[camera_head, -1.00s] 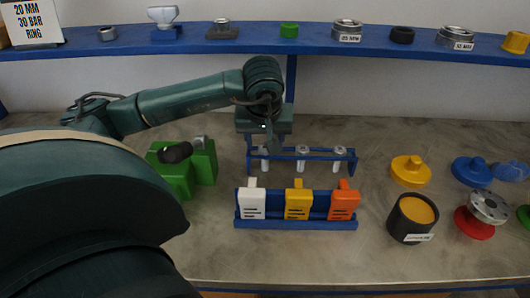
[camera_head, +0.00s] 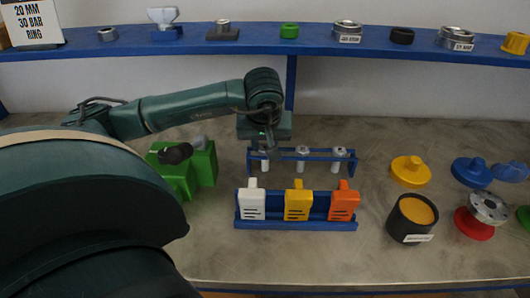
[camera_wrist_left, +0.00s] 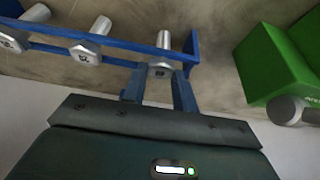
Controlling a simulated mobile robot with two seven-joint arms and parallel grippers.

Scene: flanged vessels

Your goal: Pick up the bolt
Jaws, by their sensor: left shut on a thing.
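A blue rack (camera_head: 318,154) holds three silver hex-head bolts in a row. My left gripper (camera_head: 268,146) is above the rack's left end, pointing down, shut on the leftmost bolt (camera_head: 264,165). In the left wrist view the fingers (camera_wrist_left: 159,90) close on either side of this bolt's hex head (camera_wrist_left: 160,71), and its shank still stands in the blue rack. The middle bolt (camera_head: 303,152) and the right bolt (camera_head: 339,153) stand free in the rack. My right gripper is not in view.
A green block-shaped fixture (camera_head: 185,172) stands left of the rack. In front is a blue holder (camera_head: 296,225) with white, yellow and orange pieces. A dark cup (camera_head: 411,219) and several flanged parts stand at right. A blue shelf (camera_head: 260,44) runs behind.

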